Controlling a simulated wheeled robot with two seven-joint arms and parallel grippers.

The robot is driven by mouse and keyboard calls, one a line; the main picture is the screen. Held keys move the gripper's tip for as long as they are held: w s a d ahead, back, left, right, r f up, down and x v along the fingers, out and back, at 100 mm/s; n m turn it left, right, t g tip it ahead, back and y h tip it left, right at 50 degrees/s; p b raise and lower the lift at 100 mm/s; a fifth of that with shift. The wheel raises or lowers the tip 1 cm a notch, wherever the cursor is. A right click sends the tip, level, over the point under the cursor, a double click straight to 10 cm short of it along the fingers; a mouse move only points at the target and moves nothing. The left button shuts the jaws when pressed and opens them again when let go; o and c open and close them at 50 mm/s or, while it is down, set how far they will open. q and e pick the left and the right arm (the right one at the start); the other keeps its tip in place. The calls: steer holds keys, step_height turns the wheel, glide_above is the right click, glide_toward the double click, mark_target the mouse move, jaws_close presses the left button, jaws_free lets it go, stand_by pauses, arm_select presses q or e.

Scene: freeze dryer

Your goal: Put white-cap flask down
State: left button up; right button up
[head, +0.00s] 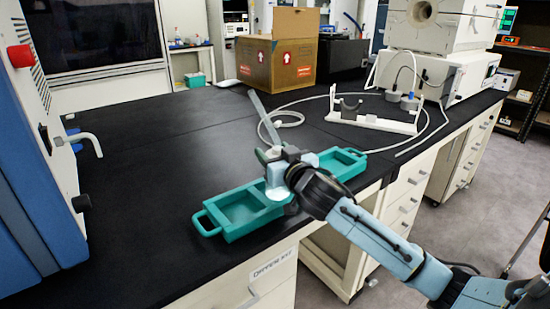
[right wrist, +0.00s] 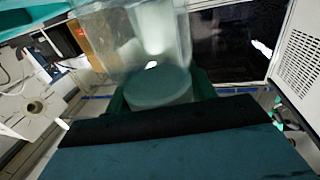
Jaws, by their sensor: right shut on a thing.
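My right gripper (head: 280,164) is shut on a pale translucent flask (head: 276,182), held over the middle of the teal tray (head: 210,224). In the right wrist view the clear flask body (right wrist: 140,40) and a round end (right wrist: 158,86) show just past the dark gripper parts. I cannot tell the cap's colour. The gripper and arm hide the tray's middle; its left and right recesses look empty. I cannot tell whether the flask touches the tray. My left gripper is not in view.
A blue dryer (head: 25,160) with a grey lever stands at left. A cardboard box (head: 277,62) stands behind. A white stand (head: 372,122), a capped flask (head: 409,102) and a white furnace (head: 440,75) are at back right. The black bench (head: 130,200) is clear left of the tray.

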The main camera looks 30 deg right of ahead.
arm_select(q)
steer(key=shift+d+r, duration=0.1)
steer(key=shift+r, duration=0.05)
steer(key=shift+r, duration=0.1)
arm_select(e)
steer(key=shift+f, duration=0.2)
steer(key=o, duration=1.1)
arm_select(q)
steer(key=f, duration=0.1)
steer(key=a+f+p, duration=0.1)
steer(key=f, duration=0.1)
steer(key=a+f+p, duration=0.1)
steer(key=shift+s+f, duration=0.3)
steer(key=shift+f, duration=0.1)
arm_select(e)
steer(key=s+a, duration=0.1)
steer(key=s, duration=1.1)
steer(key=shift+a+r, duration=0.15)
steer(key=shift+a, duration=0.1)
